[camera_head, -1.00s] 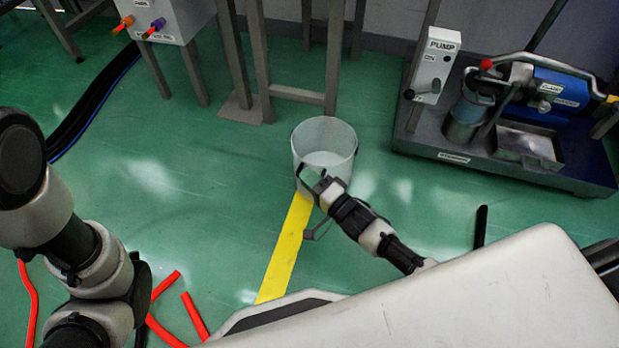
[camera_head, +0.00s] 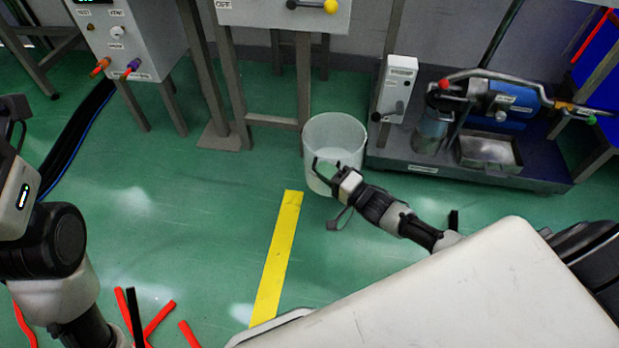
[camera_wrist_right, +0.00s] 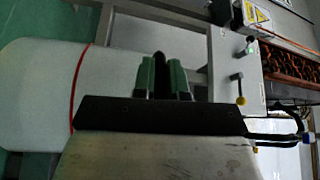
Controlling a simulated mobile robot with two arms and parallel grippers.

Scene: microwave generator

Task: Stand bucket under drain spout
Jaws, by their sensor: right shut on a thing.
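The white, open-topped bucket (camera_head: 335,135) is upright in the head view, between the frame legs and the pump skid. My right gripper (camera_head: 328,172) is at its near side, shut on the bucket wall. The right wrist view shows the bucket's pale side with a red line (camera_wrist_right: 40,90) at the left and the green-padded fingers (camera_wrist_right: 166,78) close together. I cannot tell whether its base touches the floor. I cannot pick out the drain spout for sure.
The pump skid (camera_head: 465,175) is close to the bucket's right. A grey box with a yellow-knobbed lever (camera_head: 331,6) is on the frame behind. A yellow strip (camera_head: 277,255) and red pieces (camera_head: 160,318) lie on the green floor. Open floor is left of the strip.

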